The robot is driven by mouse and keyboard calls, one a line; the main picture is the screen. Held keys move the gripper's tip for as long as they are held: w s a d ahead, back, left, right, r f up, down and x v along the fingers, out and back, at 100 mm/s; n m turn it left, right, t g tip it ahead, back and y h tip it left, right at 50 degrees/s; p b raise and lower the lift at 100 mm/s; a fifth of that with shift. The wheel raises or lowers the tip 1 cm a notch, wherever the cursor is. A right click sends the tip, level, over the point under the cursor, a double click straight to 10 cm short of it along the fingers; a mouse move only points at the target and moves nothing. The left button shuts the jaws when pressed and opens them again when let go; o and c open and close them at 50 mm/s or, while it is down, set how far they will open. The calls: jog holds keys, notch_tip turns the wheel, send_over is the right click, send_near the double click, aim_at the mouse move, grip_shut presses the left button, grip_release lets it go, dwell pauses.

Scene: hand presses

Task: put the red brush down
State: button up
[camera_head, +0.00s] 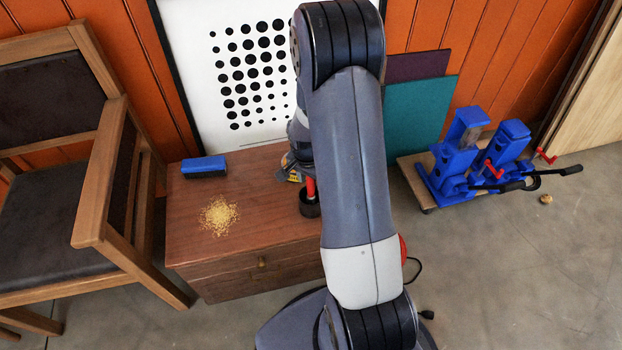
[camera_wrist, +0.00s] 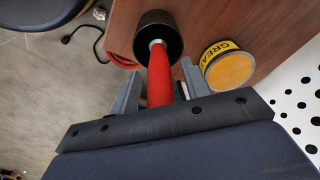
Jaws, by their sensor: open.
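The red brush has a red handle (camera_head: 311,187) and a round black head (camera_head: 310,204). It stands upright on its head on the wooden cabinet top (camera_head: 262,165), near its right side. In the wrist view, the red handle (camera_wrist: 160,78) runs between the two grey fingers of my gripper (camera_wrist: 158,86), and the black head (camera_wrist: 158,22) lies beyond the fingertips. The fingers are apart, with a gap beside the handle on the left. In the head view my arm hides most of the gripper.
A yellow grease tin (camera_wrist: 229,68) stands close to my right finger in the wrist view. A chair (camera_head: 100,200) stands left; blue presses (camera_head: 480,160) stand right.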

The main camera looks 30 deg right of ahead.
notch_tip(320, 180, up, 12)
jog(key=a+p, duration=0.1)
jog(key=p, duration=0.1)
jog(key=shift+s, duration=0.45)
jog(key=shift+a+f, duration=0.1)
jog(key=f+b, duration=0.1)
jog(key=f, duration=0.3)
jog(key=f+b, duration=0.1)
jog(key=f, duration=0.3)
jog(key=w+d+f, duration=0.1)
jog(key=f, duration=0.3)
jog(key=shift+d+f+b, duration=0.1)
jog(key=shift+f+b, duration=0.2)
jog(key=shift+b, duration=0.1)
notch_tip(320, 180, up, 3)
jog(key=shift+p, duration=0.6)
jog(key=shift+r, duration=0.6)
jog(key=shift+f, duration=0.1)
